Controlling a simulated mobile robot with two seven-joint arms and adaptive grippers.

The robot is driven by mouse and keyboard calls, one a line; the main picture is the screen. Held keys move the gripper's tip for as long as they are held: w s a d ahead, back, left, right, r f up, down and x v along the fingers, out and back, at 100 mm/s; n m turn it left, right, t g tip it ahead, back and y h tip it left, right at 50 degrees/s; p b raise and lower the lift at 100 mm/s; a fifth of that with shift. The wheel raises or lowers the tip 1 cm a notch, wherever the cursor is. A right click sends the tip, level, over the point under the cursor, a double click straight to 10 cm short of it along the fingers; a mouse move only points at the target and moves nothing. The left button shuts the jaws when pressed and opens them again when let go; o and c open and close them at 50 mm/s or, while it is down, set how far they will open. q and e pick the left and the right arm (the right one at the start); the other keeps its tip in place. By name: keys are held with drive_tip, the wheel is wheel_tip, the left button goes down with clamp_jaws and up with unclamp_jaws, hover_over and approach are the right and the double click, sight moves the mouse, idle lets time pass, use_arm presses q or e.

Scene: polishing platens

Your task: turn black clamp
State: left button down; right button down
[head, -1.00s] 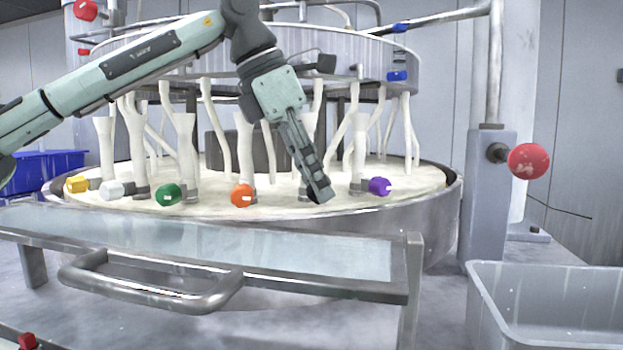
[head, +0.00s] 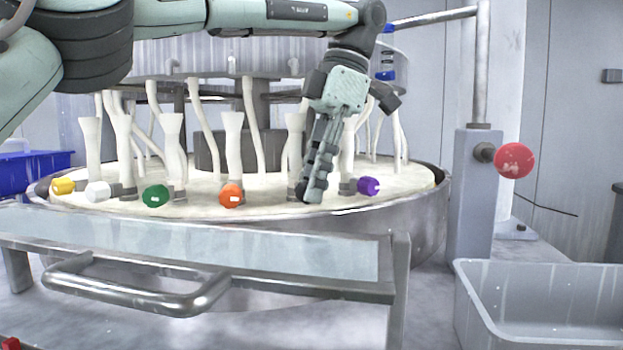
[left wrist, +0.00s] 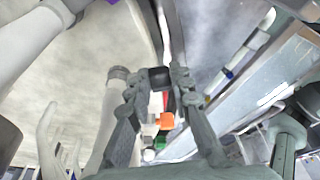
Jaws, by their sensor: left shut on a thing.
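The black clamp (left wrist: 160,77) is a small dark knob between my left gripper's fingertips in the left wrist view. In the head view it is hidden behind the fingers. My left gripper (head: 314,190) points down at the platen's front rim, between the orange clamp (head: 231,195) and the purple clamp (head: 368,186). In the left wrist view its two fingers (left wrist: 157,88) lie on either side of the black clamp and are shut on it. My right gripper is in neither view.
Yellow (head: 64,186), white (head: 97,192) and green (head: 155,196) clamps line the rim to the left. White upright posts stand close behind. A glass-topped panel (head: 200,240) with a handle is in front. A red knob (head: 514,160) and grey bin (head: 540,272) are at right.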

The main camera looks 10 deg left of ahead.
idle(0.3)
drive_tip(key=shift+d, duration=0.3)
use_arm(q)
drive_tip(key=c, duration=1.4)
unclamp_jaws()
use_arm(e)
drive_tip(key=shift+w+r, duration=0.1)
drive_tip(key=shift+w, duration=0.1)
use_arm(q)
drive_tip(key=shift+o, duration=0.2)
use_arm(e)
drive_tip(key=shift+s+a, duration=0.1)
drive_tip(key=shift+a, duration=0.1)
